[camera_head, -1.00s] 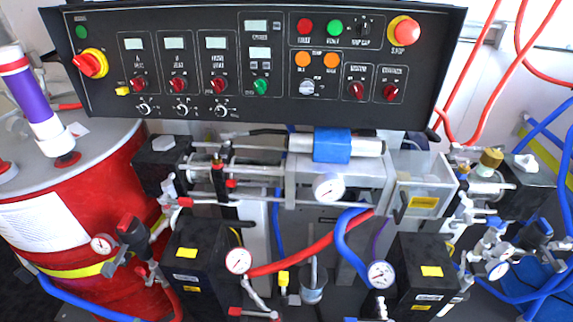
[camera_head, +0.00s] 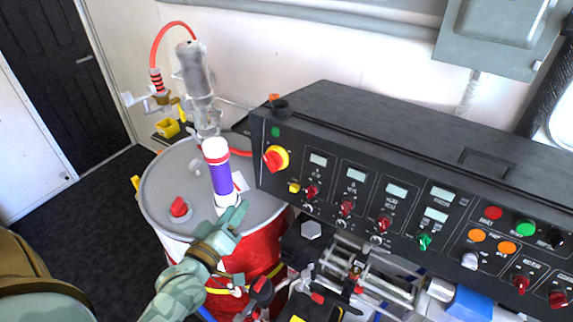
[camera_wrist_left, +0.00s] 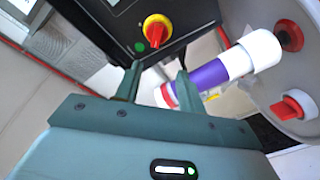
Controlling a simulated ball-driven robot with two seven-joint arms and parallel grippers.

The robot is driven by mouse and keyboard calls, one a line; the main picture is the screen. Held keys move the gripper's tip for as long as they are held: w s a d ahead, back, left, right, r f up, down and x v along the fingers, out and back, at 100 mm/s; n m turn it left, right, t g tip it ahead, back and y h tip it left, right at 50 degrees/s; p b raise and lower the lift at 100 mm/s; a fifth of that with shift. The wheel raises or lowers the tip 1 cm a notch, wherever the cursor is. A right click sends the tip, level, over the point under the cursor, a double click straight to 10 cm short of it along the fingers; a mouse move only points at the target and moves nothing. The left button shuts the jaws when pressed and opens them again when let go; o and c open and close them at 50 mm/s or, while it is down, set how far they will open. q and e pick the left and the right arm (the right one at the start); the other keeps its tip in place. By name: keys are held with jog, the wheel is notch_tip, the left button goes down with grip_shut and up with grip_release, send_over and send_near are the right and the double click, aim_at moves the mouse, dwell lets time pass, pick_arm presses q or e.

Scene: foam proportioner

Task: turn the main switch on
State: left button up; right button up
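The main switch (camera_head: 275,158) is a red knob on a yellow disc at the left end of the black control panel (camera_head: 400,205). It also shows at the top of the left wrist view (camera_wrist_left: 156,31). My left gripper (camera_head: 236,214) is below and left of the switch in the head view, over the red drum and apart from the switch. In the left wrist view its two fingers (camera_wrist_left: 158,70) are spread with nothing between them, and the switch lies beyond the tips. My right gripper is not in view.
A purple and white cylinder (camera_head: 220,175) stands on the grey lid of the red drum (camera_head: 160,200), close beside my left gripper. A red cap (camera_head: 179,207) is also on the lid. Valves and pipes (camera_head: 370,280) crowd the space below the panel.

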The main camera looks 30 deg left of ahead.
aim_at(269, 164)
pick_arm(q)
jog(key=w, duration=1)
jog(key=w+a, duration=0.1)
jog(key=w, duration=0.4)
jog(key=shift+w+a+r+p, duration=0.1)
jog(key=shift+w+r+p, duration=0.1)
jog(key=shift+w+p, duration=0.15)
grip_shut()
